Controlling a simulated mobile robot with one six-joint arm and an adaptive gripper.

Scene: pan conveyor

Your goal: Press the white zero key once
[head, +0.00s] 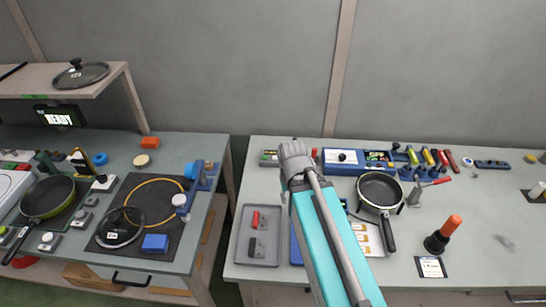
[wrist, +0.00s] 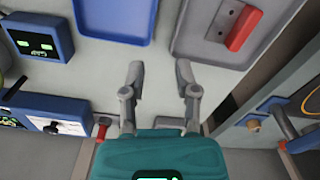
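My gripper (head: 293,152) is over the back left part of the right table in the head view. In the wrist view my gripper (wrist: 159,78) has its two fingers well apart with nothing between them. A blue device with a dark face and green display (wrist: 40,42) is at the upper left of the wrist view, apart from the fingers. A blue box with a white plate and black knob (head: 341,157) stands at the back of the table; it also shows in the wrist view (wrist: 62,127). I cannot make out which key is the white zero key.
A grey tray (head: 242,254) holds a red-handled piece (head: 256,220). A blue tray (wrist: 115,38) lies beside it in the wrist view. A black pan (head: 380,190) stands right of my arm. The left table (head: 185,150) is across a gap. The table's right part is fairly open.

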